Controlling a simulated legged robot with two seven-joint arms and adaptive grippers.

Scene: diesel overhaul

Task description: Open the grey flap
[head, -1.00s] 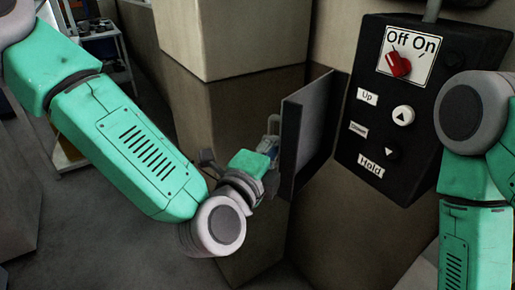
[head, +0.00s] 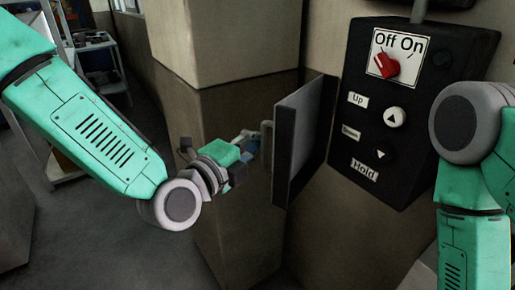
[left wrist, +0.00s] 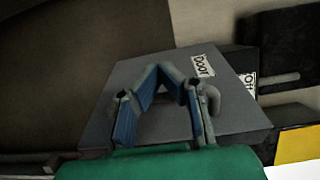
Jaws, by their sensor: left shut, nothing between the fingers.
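The grey flap (head: 307,125) stands swung out to the left of the black control box in the head view, its inner side partly visible. Its handle (head: 266,143) is on its outer left face. My left gripper (head: 255,142) is beside the handle, on the outer side of the flap. In the left wrist view the flap (left wrist: 130,75) lies behind the fingers, with a white label and the handle (left wrist: 213,99) right of them. My left gripper (left wrist: 161,70) is shut, with its fingertips together and nothing held. Whether it touches the flap I cannot tell. My right gripper is out of view.
The black control box (head: 350,185) carries a red Off/On switch (head: 386,65) and Up, Down and Hold controls. Beige blocks (head: 225,45) stand behind my left gripper. A shelf (head: 97,45) is at the back left. Grey floor (head: 120,240) is open at lower left.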

